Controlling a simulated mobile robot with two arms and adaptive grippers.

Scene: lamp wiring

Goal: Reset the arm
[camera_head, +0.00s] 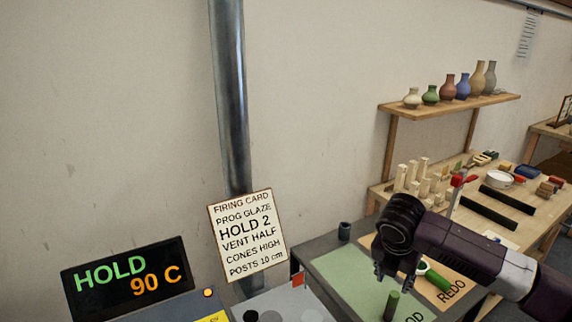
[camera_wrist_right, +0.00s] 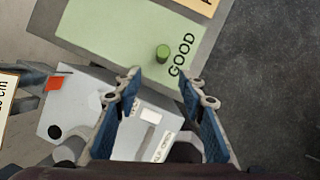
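My right arm comes in from the right in the head view. Its gripper (camera_head: 393,276) points down above the green mat and is open. In the right wrist view the two blue-padded fingers (camera_wrist_right: 162,86) stand apart with nothing between them. A green cylinder (camera_head: 391,306) stands upright on the green mat (camera_head: 345,275), just below and apart from the fingertips. It also shows in the right wrist view (camera_wrist_right: 162,53), beside the word GOOD. My left gripper is in neither view.
An orange REDO mat (camera_head: 460,276) lies right of the green mat, with a green and white piece (camera_head: 437,280) on it, partly behind my arm. A display (camera_head: 128,279) reads HOLD 90 C beside a firing card (camera_head: 247,235). A workbench (camera_head: 440,205) stands behind.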

